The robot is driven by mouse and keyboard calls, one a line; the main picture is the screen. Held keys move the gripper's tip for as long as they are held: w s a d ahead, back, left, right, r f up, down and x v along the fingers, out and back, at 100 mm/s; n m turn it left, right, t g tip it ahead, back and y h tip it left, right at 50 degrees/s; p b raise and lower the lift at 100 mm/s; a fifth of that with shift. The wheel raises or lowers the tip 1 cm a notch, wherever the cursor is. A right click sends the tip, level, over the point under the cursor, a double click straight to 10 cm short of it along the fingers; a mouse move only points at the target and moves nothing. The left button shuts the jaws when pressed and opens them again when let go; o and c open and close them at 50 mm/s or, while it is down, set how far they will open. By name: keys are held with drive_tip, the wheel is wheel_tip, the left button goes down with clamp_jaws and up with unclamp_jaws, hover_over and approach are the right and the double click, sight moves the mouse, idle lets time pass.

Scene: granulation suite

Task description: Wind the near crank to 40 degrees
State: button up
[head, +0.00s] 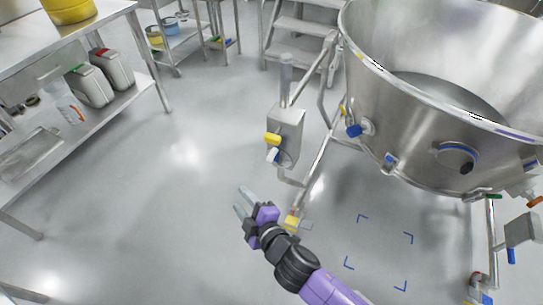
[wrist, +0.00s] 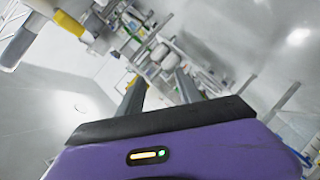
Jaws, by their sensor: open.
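A grey metal box (head: 285,125) stands on a post at the left of the large steel bowl. On its lower front are a yellow grip (head: 272,139) and a white and blue knob (head: 273,155), which look like crank parts. The crank's angle is hard to read.
The steel bowl (head: 400,105) on its pipe frame fills the upper right. A second grey box (head: 521,230) with coloured handles is at the right edge. Blue corner marks (head: 408,237) lie on the floor. A bench (head: 150,92) with jugs stands at left. The middle floor is clear.

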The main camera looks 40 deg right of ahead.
drive_tip(key=w+d+f+n+g+h, duration=0.1)
drive_tip(key=w+d+n+h, duration=0.1)
drive_tip(key=w+d+h, duration=0.3)
drive_tip(key=n+g+h, duration=0.4)
approach(270, 160)
drive_tip(key=x, duration=0.4)
drive_tip(key=shift+w+f, duration=0.2)
drive_tip(key=shift+w, duration=0.25)
drive_tip(key=shift+s+d+r+g, duration=0.1)
drive_tip(key=shift+s+d+g, duration=0.1)
drive_tip(key=shift+d+g, duration=0.1)
drive_tip(key=shift+b+x, duration=0.45)
drive_tip(key=shift+x, duration=3.35)
drive_tip(key=shift+r, duration=0.1)
clamp_jaws()
